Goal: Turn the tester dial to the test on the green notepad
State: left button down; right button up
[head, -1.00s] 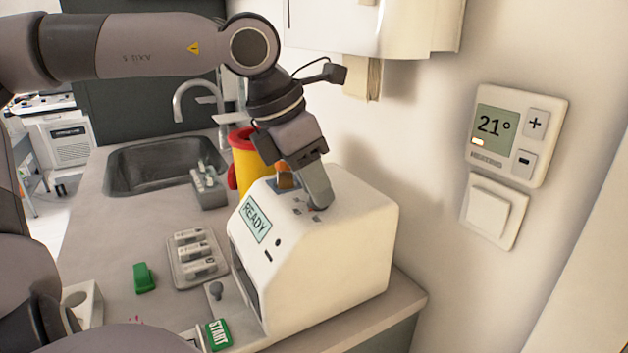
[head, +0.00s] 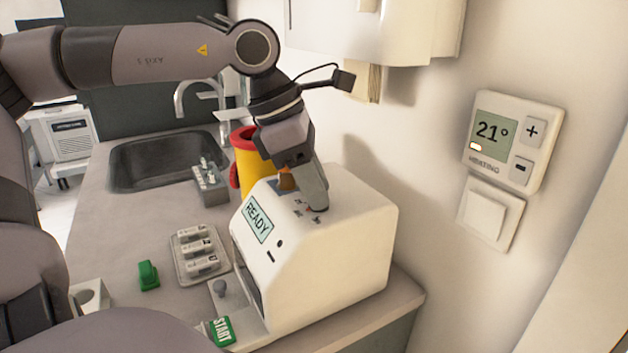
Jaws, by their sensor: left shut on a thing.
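The white tester (head: 335,255) stands on the counter against the wall, with a screen (head: 258,219) that reads READY. My left gripper (head: 302,194) points down onto the tester's top and is shut there. The dial itself is hidden behind the fingers, so what it points to cannot be read. No green notepad can be made out in this view. My right gripper is not in view.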

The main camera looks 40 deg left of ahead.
pick_arm(q)
jog(key=c, duration=0.9)
grip_release()
jog(key=shift+r, duration=0.1)
jog(key=v, duration=0.7)
